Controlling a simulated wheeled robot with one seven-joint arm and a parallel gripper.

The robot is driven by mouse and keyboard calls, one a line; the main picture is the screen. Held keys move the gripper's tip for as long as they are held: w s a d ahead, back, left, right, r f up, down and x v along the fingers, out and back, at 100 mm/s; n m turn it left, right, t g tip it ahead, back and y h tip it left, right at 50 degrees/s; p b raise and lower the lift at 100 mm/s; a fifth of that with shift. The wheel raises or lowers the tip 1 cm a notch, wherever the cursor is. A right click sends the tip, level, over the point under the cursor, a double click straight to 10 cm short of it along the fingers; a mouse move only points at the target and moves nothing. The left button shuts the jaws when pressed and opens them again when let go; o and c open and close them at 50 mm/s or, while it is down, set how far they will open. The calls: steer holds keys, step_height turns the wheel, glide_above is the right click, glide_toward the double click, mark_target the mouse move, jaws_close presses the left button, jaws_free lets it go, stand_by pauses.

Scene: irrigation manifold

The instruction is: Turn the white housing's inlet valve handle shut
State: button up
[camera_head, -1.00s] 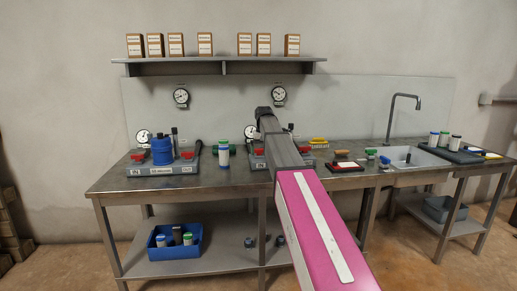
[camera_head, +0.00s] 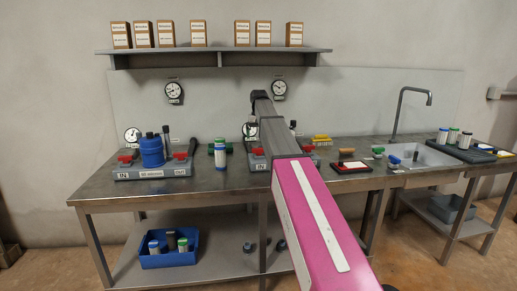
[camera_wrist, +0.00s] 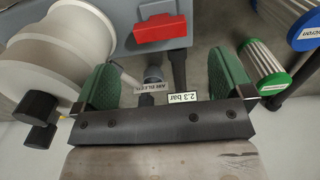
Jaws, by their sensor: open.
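The white housing (camera_wrist: 62,55) fills the left of the wrist view, a pale ribbed cylinder partly cut off by the frame. A red valve handle (camera_wrist: 160,28) sits on the grey manifold block beside it, crosswise in the picture. In the head view a red handle (camera_head: 257,151) shows above the IN label at the left of my arm; my arm hides the white housing there. My gripper (camera_wrist: 165,75) is open, its green pads wide apart, nothing held. The red handle lies beyond the pads, apart from them. A dark stem and an AIR BLEED label (camera_wrist: 161,87) show between the pads.
A green-capped cartridge (camera_wrist: 266,68) stands close by the right pad, with a blue-capped one (camera_wrist: 303,30) beyond. A black knob (camera_wrist: 40,108) sits at the left. In the head view, a second manifold (camera_head: 155,172) with a blue housing (camera_head: 151,150) stands at the left.

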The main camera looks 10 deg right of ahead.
mark_target(259, 152)
step_height(259, 152, down, 7)
steer(key=shift+f, duration=0.15)
stand_by(0.4)
steer(key=c, duration=0.9)
